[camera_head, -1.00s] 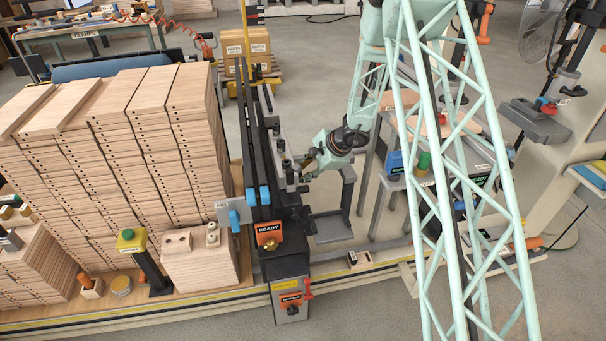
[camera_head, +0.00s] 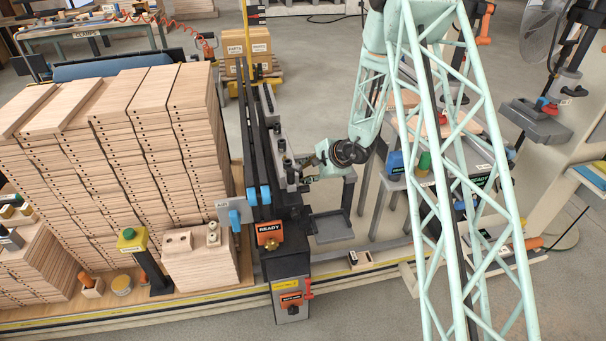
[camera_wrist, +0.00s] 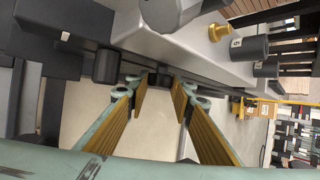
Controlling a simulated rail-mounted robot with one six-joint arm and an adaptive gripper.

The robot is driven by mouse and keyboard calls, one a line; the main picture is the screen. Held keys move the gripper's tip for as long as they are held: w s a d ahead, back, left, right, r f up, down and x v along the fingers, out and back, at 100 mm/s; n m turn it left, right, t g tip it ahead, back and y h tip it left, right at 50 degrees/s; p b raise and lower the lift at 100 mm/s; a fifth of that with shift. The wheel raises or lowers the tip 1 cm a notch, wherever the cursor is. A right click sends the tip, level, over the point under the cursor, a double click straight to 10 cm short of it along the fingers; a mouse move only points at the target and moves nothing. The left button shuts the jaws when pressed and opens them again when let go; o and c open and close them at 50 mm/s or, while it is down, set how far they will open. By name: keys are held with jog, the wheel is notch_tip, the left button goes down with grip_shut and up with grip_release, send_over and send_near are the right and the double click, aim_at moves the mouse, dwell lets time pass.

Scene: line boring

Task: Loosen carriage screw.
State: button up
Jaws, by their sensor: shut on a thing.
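The boring machine's grey carriage (camera_head: 283,150) stands on dark rails to the right of the wood stack, and its light grey body also fills the top of the wrist view (camera_wrist: 200,45). My gripper (camera_head: 302,172) is at the carriage's right side. In the wrist view my gripper (camera_wrist: 161,88) has its two yellow-padded fingers on either side of a small dark knob (camera_wrist: 159,79), which looks like the carriage screw. The fingers are shut on it. The knob's far side and any thread are hidden.
A second dark cylinder (camera_wrist: 107,66) sits left of the fingers, and a brass knob (camera_wrist: 218,32) and a grey numbered knob (camera_wrist: 249,47) sit on the carriage. A grey tray (camera_head: 332,227) is below my gripper. Stacked boards (camera_head: 130,140) stand at left.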

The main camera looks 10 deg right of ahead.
dwell(0.3)
jog(key=o, duration=0.9)
jog(key=shift+d, duration=0.2)
jog(key=shift+v, duration=6)
jog(key=shift+f, duration=0.1)
